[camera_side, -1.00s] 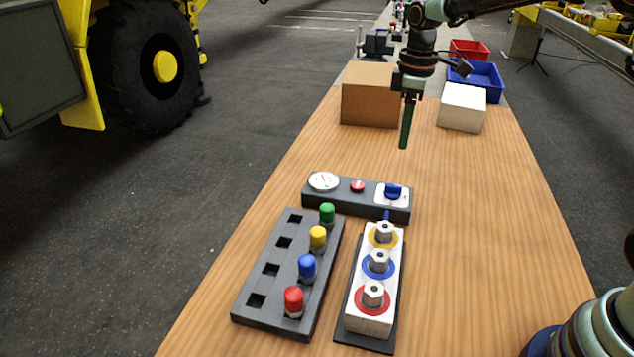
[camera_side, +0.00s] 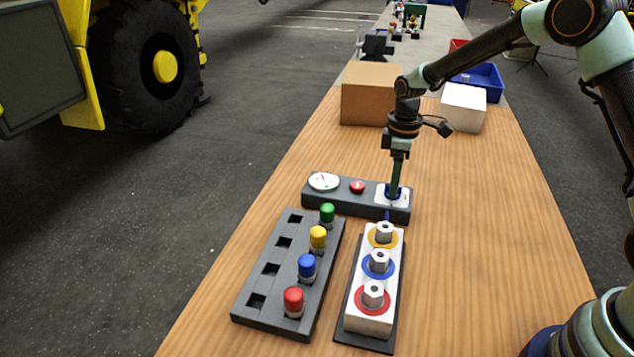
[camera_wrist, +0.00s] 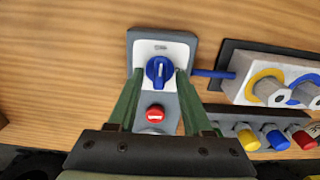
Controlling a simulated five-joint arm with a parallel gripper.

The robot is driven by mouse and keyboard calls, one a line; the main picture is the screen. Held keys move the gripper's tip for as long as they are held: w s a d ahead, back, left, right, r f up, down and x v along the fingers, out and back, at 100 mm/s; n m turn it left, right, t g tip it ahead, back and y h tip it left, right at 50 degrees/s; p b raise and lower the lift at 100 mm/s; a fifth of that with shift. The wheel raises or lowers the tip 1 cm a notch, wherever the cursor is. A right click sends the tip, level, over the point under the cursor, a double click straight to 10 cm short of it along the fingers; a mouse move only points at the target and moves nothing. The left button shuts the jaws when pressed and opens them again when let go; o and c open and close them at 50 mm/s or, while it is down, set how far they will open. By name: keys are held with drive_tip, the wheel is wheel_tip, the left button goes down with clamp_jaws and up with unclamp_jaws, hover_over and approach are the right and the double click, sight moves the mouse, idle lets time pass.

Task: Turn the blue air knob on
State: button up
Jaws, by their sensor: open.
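The blue air knob (camera_wrist: 159,71) sits on a white plate (camera_wrist: 175,50) at one end of the dark grey control box (camera_side: 358,206). In the wrist view its raised grip lies between the tips of my two green fingers. My gripper (camera_wrist: 155,80) is open, with a finger on either side of the knob and gaps showing. In the side view my gripper (camera_side: 395,190) points down onto the knob and hides most of it. I cannot tell whether the fingers touch it.
The red button (camera_side: 357,187) and white gauge (camera_side: 323,181) are on the same box. A block with several hex fittings (camera_side: 371,285) and a rack with several coloured caps (camera_side: 287,275) stand in front. A brown box (camera_side: 370,95) and white box (camera_side: 462,108) stand behind.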

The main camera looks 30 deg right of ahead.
drive_tip(key=shift+f, duration=0.2)
clamp_jaws()
